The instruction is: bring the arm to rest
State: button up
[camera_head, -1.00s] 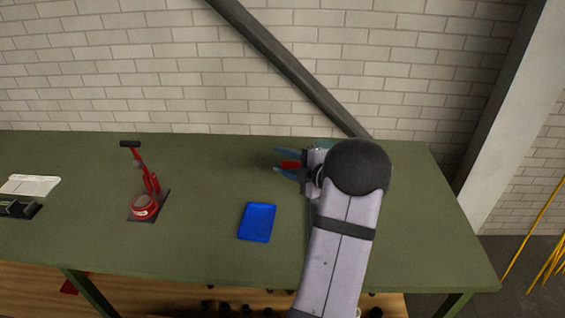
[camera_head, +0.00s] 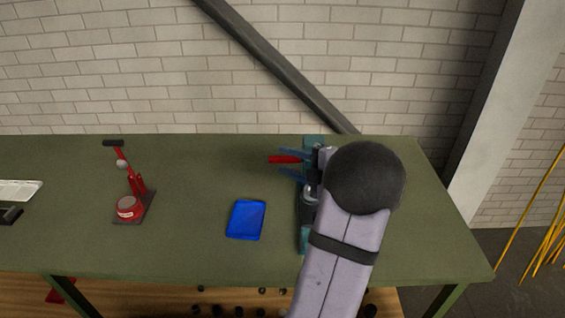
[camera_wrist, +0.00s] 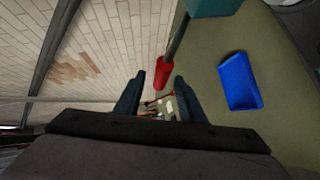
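My gripper (camera_head: 281,161) is over the right part of the green workbench, its two dark blue fingers pointing left. In the wrist view my gripper (camera_wrist: 160,79) has its fingers well apart with nothing held between them. A red handle (camera_head: 283,159) shows near the fingers in the head view. In the wrist view the red handle (camera_wrist: 164,70) sits on a grey rod just beyond the fingertips, and the rod leads to a teal device (camera_wrist: 212,6). My arm hides most of this teal device (camera_head: 304,240) in the head view.
A blue tray (camera_head: 246,220) lies on the green workbench (camera_head: 200,245), left of my arm. A red press (camera_head: 130,205) with a black-tipped lever stands further left. A white item (camera_head: 18,190) is at the left edge. A brick wall stands behind the bench.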

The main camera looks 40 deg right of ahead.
dwell(0.4)
jog(key=w+a+r+m+g+h+p, duration=0.2)
jog(key=w+a+m+g+h+p, duration=0.15)
jog(key=w+a+m, duration=0.5)
jog(key=s+a+f+m+g+y+p, duration=0.15)
jog(key=s+a+g, duration=0.25)
jog(key=s+a, duration=0.45)
jog(key=s+a+f+m+g+p, duration=0.35)
jog(key=s+a, duration=0.35)
jog(key=a, duration=0.3)
jog(key=s+a+f+m+g+y+p, duration=0.15)
jog(key=s+a+g, duration=0.25)
jog(key=s+a, duration=0.45)
notch_tip(320, 180, down, 46)
jog(key=b, duration=4.4)
jog(key=shift+w+r+m+b, duration=0.15)
jog(key=shift+r+m+b, duration=0.05)
jog(key=shift+m+b, duration=0.15)
